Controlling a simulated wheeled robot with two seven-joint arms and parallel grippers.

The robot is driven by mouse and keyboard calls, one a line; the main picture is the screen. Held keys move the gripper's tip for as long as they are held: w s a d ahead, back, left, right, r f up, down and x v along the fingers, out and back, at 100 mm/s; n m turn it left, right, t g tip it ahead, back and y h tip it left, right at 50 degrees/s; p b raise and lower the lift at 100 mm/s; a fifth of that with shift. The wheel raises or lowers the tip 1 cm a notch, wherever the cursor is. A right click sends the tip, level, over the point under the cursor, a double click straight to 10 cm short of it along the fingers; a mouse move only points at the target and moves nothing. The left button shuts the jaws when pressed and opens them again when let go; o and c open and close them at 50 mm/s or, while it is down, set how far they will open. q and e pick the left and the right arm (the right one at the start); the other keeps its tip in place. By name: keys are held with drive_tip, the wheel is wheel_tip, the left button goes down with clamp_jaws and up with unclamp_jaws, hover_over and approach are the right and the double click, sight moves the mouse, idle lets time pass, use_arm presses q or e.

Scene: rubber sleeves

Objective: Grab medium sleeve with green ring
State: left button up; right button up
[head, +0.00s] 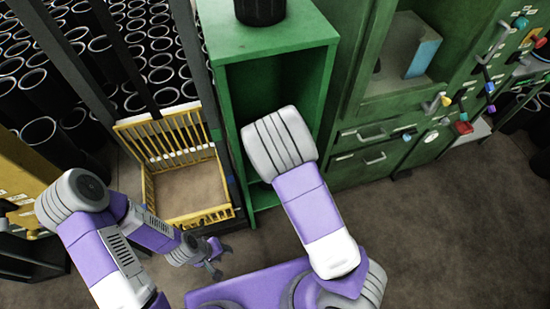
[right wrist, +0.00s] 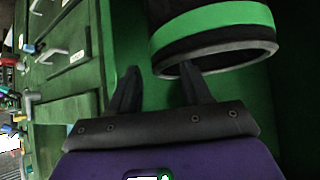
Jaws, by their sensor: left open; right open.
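A black sleeve with a green ring (right wrist: 225,20) shows at the top of the right wrist view, its open, metallic-looking rim facing my gripper. My right gripper (right wrist: 160,70) is open and empty. Its right finger is close to the sleeve's rim, and its left finger is left of the sleeve; I cannot tell whether they touch. In the head view my right arm hides the right gripper and this sleeve, in front of the open green cabinet (head: 235,100). My left gripper (head: 225,263) is open and empty, low over the floor.
A black cylinder (head: 260,10) stands on the cabinet top. A yellow crate (head: 208,218) is left of the cabinet, with many black sleeves (head: 40,130) behind it. Green drawers (head: 372,157) stand to the right. Brown floor (head: 450,220) is clear at lower right.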

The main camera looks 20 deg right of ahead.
drive_tip(key=x, duration=0.3)
drive_tip(key=shift+w+d+b, duration=0.1)
drive_tip(key=shift+w+b, duration=0.1)
drive_tip(key=shift+b, duration=0.15)
drive_tip(key=shift+c, duration=0.2)
clamp_jaws()
drive_tip(key=shift+r, duration=0.1)
idle(0.8)
